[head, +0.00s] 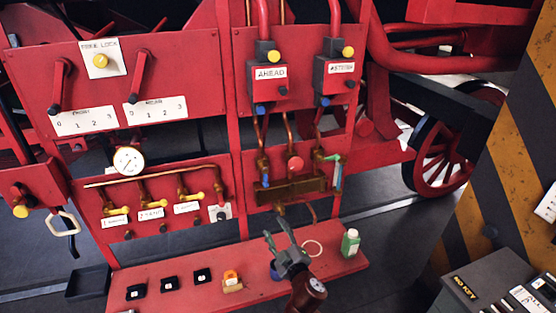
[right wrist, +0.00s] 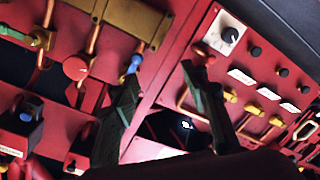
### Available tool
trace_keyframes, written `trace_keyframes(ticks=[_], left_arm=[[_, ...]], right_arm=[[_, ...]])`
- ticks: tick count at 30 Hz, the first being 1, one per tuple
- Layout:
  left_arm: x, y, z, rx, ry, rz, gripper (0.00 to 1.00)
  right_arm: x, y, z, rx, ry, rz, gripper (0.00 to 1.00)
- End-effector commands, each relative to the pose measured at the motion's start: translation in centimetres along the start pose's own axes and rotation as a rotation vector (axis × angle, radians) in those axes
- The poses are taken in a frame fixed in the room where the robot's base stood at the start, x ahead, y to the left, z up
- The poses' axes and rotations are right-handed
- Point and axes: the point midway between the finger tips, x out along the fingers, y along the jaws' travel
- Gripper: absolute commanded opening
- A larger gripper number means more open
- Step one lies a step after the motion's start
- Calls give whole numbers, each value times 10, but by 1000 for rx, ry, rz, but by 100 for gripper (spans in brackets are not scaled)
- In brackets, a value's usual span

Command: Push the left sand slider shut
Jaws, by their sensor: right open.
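Two dark boxes with red pipes entering from above hang on the red panel. The left box (head: 270,73) is labelled AHEAD and the right box (head: 337,68) ASTERN. Each has a yellow knob at its upper right and a blue knob low on its left. I cannot tell for certain which part is the sand slider, or how far it is open. My right gripper (head: 278,229) is open and empty, below the boxes and in front of the lower panel, touching nothing that I can see. Its spread fingers also show in the right wrist view (right wrist: 160,75). My left gripper is out of view.
Below the boxes are copper pipes, a brass block (head: 290,188) and a red knob (head: 295,164). A red shelf (head: 200,299) holds small dark blocks, an orange-white item (head: 231,282) and a green bottle (head: 350,243). Two levers and a gauge (head: 128,160) are at left.

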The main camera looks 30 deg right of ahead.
Motion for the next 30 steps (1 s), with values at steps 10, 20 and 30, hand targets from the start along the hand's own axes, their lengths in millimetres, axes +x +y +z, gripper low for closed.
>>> trace_keyframes(ticks=[10,20,30], left_arm=[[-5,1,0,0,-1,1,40],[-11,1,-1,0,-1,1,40],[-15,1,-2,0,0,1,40]], right_arm=[[-54,46,-360,-728,980,223,41],[-42,42,-416,-1796,1121,175,41],[24,314,-380,-2389,207,66,41]])
